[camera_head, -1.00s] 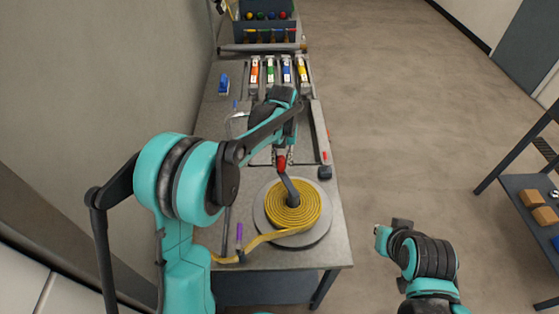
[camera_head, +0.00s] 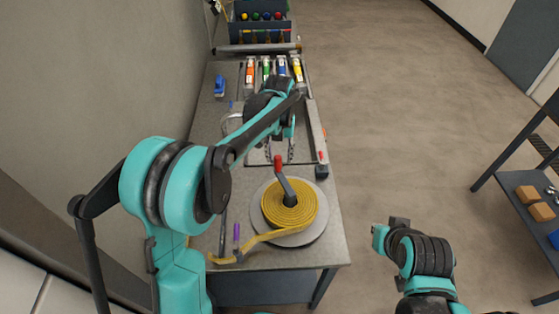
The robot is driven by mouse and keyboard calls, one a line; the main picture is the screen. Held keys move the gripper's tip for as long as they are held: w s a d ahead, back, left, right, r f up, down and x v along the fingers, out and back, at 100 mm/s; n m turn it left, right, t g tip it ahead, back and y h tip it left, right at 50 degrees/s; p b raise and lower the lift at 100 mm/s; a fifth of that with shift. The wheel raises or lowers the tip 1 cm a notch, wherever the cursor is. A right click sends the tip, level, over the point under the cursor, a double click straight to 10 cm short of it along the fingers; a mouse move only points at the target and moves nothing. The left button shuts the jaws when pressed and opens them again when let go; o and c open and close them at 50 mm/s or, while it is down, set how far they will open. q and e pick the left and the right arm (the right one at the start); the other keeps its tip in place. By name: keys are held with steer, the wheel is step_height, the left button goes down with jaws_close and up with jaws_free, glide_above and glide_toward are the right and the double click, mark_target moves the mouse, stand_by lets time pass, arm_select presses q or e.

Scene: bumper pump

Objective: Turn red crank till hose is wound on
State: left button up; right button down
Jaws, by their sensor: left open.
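The red crank handle (camera_head: 278,163) stands up at the end of a dark crank arm (camera_head: 286,185) over a grey reel (camera_head: 325,224) on the bench. The yellow hose (camera_head: 289,212) lies in a flat coil around the reel's hub, and a loose end (camera_head: 225,260) runs off to the lower left. My left gripper (camera_head: 280,152) is open just behind the red handle, fingers pointing down. I cannot tell from this angle whether it touches the handle. My right arm shows at the lower right, off the bench; its fingertips cannot be made out.
A purple peg (camera_head: 237,233) stands beside the hose's loose end. Several coloured cartridges (camera_head: 267,72) lie further back, with a blue item (camera_head: 219,86) to their left. A shelf (camera_head: 538,205) with brown blocks stands at the right. The floor between is clear.

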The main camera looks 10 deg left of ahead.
arm_select(q)
step_height(320, 180, up, 9)
steer(key=shift+s+d+f, duration=0.1)
